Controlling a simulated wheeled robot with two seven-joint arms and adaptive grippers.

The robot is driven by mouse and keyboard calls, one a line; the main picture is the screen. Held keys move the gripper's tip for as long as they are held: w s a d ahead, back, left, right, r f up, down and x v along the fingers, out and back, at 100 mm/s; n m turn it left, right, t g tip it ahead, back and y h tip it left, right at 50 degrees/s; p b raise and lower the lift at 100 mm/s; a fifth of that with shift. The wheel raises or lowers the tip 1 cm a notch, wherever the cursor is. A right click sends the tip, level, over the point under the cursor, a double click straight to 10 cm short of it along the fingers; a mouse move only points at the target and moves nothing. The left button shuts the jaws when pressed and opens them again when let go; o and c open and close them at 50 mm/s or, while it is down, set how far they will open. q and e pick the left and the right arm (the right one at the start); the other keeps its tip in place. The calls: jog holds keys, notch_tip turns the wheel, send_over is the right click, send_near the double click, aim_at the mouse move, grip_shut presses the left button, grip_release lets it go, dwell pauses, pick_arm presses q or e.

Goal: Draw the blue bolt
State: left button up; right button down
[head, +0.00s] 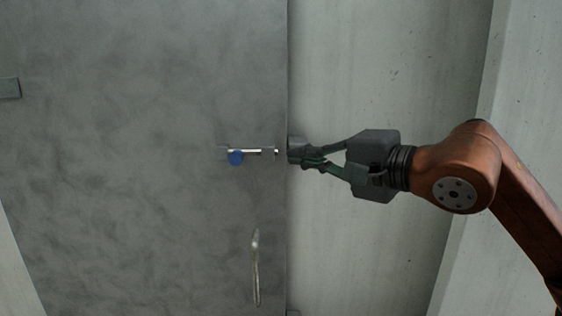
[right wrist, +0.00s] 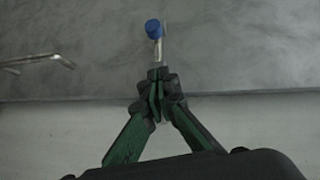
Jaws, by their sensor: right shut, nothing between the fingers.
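The blue bolt's round knob (head: 236,158) sits at the left end of a short silver rod (head: 258,151) on the grey door (head: 140,200). Small brackets hold the rod near the door's right edge. In the right wrist view the blue knob (right wrist: 153,28) shows beyond my fingertips. My right gripper (head: 296,150) is shut and empty, to the right of the rod's right end, by the door edge. In the right wrist view its fingertips (right wrist: 157,90) are together, just below the bolt's near end; contact cannot be told. My left gripper is not in view.
A metal door handle (head: 256,268) stands out below the bolt and also shows at the left of the right wrist view (right wrist: 40,62). A pale wall (head: 370,70) lies right of the door. A small grey fitting (head: 9,88) is at the far left.

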jog(key=shift+v, duration=1.15)
jog(key=shift+w, duration=0.1)
